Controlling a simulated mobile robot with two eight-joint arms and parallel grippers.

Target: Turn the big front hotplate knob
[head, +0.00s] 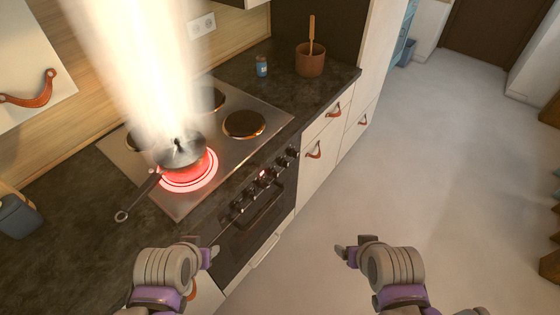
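The front hotplate (206,178) glows red under a dark pan (182,152), whose handle points toward the lower left. A bright white plume rises from the pan. A row of dark knobs (240,206) runs along the oven's front panel, with a small red light near its middle. I cannot tell which knob belongs to the glowing plate. My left gripper (212,254) is below the left end of the knob row, by the counter's front edge, apart from the knobs. My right gripper (343,252) is over the floor, right of the oven. Neither visibly holds anything; their finger openings are unclear.
An unlit hotplate (244,125) lies at the right. A brown pot (310,60) with a wooden spoon and a blue jar (262,66) stand at the counter's back. Drawers with leather pulls (313,150) are right of the oven. The floor (400,160) is clear.

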